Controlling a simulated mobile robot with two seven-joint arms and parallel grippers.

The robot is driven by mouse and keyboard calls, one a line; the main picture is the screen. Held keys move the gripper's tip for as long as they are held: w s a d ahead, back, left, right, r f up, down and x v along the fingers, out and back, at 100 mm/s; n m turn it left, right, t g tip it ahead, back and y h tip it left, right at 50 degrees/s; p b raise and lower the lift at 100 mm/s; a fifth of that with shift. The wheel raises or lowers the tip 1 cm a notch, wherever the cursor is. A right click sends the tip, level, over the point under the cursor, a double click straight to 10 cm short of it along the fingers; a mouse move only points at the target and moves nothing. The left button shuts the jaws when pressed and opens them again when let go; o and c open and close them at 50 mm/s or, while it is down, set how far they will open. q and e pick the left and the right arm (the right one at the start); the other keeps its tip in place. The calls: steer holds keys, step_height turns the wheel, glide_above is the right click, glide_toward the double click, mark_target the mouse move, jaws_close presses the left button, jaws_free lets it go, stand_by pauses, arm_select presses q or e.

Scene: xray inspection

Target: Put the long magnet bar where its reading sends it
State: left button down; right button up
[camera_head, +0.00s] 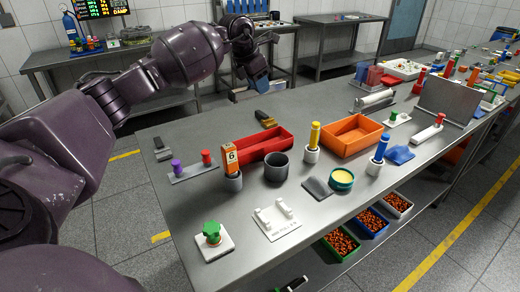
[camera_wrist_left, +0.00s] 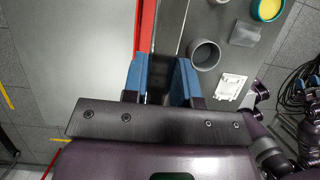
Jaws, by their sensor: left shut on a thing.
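My left gripper (camera_head: 258,82) hangs above the far end of the bench, with its arm coming in from the left. In the left wrist view its two blue fingers (camera_wrist_left: 160,82) are closed on a dark bar (camera_wrist_left: 160,70). Little of this bar shows, so I cannot confirm that it is the long magnet bar. The red tray (camera_head: 287,150), the grey cup (camera_head: 277,173) and the white cradle (camera_head: 262,230) stand on the bench. The cup (camera_wrist_left: 206,55) and cradle (camera_wrist_left: 230,88) also show right of the fingers in the left wrist view. My right gripper is not in view.
An orange tray (camera_head: 352,148), blue and yellow-capped holders and a yellow-filled dish (camera_head: 342,178) crowd the bench. A yellow and black object (camera_head: 265,119) lies behind the red tray. A plate with purple and red knobs (camera_head: 193,173) is at left. An upright grey panel (camera_head: 450,102) stands right.

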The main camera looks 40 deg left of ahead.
arm_select(q)
step_height(320, 180, down, 14)
steer(key=shift+r+b, duration=0.25)
steer(key=shift+b, duration=0.35)
steer(key=shift+f+b, duration=0.4)
steer(key=shift+f, duration=2.8)
steer(key=shift+r, duration=0.1)
steer(key=c, duration=1.2)
jaws_free()
steer(key=shift+f, duration=0.2)
steer(key=shift+c, duration=0.2)
steer(key=shift+o, duration=0.3)
steer(key=shift+r, duration=0.1)
